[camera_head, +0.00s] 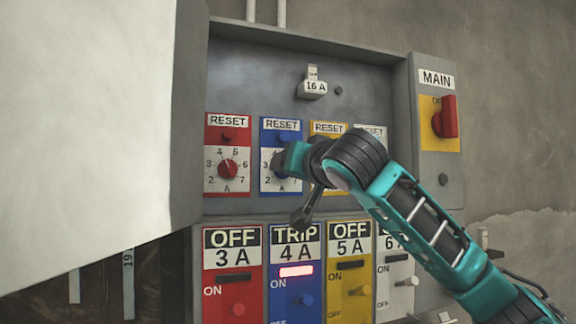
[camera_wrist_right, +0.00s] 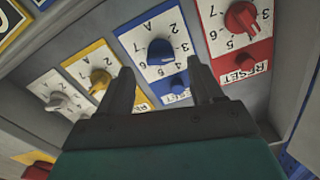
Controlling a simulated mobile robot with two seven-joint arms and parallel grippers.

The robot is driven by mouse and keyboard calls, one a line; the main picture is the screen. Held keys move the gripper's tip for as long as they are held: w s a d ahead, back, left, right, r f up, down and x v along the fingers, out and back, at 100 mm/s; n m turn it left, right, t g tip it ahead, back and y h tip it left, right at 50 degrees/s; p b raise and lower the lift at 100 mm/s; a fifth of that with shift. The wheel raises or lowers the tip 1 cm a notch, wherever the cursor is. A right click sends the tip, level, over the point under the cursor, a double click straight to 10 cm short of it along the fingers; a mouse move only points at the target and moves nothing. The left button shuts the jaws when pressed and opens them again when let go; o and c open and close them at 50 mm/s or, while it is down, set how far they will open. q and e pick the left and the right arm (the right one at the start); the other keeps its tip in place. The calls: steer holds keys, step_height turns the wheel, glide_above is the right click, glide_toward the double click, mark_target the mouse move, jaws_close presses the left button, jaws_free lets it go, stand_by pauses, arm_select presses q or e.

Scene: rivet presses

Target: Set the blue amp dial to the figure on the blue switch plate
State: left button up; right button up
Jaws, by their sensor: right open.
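The blue amp dial (camera_wrist_right: 160,52) is a dark blue knob on a white scale, seen upside down in the right wrist view. In the head view the blue dial panel (camera_head: 270,186) is partly hidden behind my right gripper (camera_head: 288,160). My right gripper is open in the right wrist view (camera_wrist_right: 160,82), its fingers either side of the blue dial's panel, with nothing between them. I cannot tell which figure the knob points to. The blue switch plate (camera_head: 296,258) reads TRIP 4 A, with a lit red bar and a blue knob. My left gripper is out of view.
A red dial (camera_head: 228,169) sits left of the blue one; yellow (camera_wrist_right: 100,79) and white (camera_wrist_right: 56,102) dials lie on its other side. A blue reset button (camera_wrist_right: 178,86) is close to the fingers. A pale door (camera_head: 90,130) stands at left. The red MAIN switch (camera_head: 446,118) is at right.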

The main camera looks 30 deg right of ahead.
steer(key=shift+p+x, duration=0.3)
steer(key=shift+x, duration=1.75)
steer(key=shift+c, duration=0.3)
steer(key=c, duration=1)
